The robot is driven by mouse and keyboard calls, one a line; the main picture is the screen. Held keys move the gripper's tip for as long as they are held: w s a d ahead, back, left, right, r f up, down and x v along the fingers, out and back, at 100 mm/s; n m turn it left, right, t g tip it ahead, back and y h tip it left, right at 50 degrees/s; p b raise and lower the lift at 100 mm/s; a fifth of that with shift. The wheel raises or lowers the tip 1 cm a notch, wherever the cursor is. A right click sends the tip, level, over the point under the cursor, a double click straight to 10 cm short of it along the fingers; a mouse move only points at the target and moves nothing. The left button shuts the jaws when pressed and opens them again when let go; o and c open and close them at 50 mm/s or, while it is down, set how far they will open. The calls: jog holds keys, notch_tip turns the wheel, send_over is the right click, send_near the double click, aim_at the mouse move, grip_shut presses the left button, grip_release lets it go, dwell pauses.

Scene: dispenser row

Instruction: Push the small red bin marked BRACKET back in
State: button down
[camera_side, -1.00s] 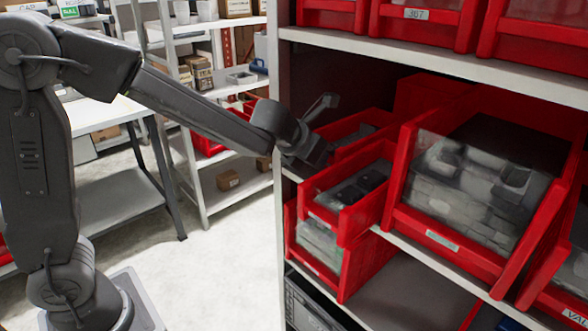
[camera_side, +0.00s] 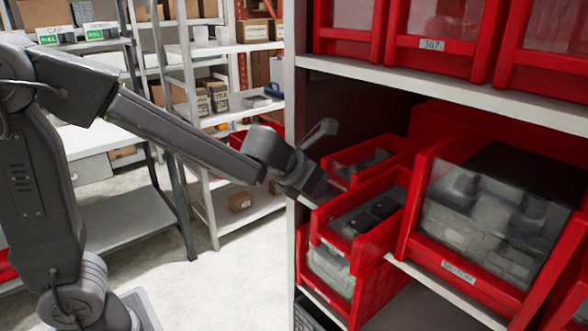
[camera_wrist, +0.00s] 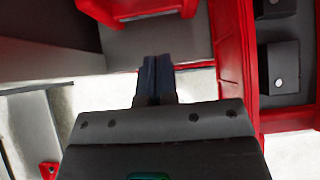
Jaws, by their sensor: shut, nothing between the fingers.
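Two small red bins are on the middle shelf at its left end. The nearer one (camera_side: 372,238) holds dark parts and juts out at the shelf front; it also shows at the right of the wrist view (camera_wrist: 232,50). The other (camera_side: 345,180) sits further back, with grey contents. I cannot read BRACKET on either. My gripper (camera_side: 318,190) is beside the left end of these bins, partly hard to make out in the side view. In the wrist view its fingertips (camera_wrist: 155,62) are together and empty, between a red bin front (camera_wrist: 140,10) above and the bin at the right.
A large red bin (camera_side: 458,270) with grey parts stands to the right. Another red bin (camera_side: 368,290) lies below the nearer small one. The upper shelf edge (camera_side: 440,90) runs overhead, and the rack's side post (camera_side: 290,110) is close to my wrist.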

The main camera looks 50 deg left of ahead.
jog(key=s+d+r+m+t+h, duration=0.25)
jog(key=s+r+m, duration=0.25)
jog(key=r+m, duration=0.4)
jog(key=s+d+r+m+t+h, duration=0.1)
jog(key=s+d+r+m+h, duration=0.2)
jog(key=s+r+m, duration=0.55)
jog(key=s+a+f+m+g+y, duration=0.2)
jog(key=s+a+f+m+g, duration=0.1)
jog(key=s+f+m, duration=0.2)
jog(key=s+a+f+m+g+y, duration=0.3)
jog(key=s+a+f+m+g, duration=0.1)
jog(key=f+m, duration=0.6)
jog(key=s+m, duration=0.1)
jog(key=m, duration=0.2)
jog(key=shift+a, duration=0.15)
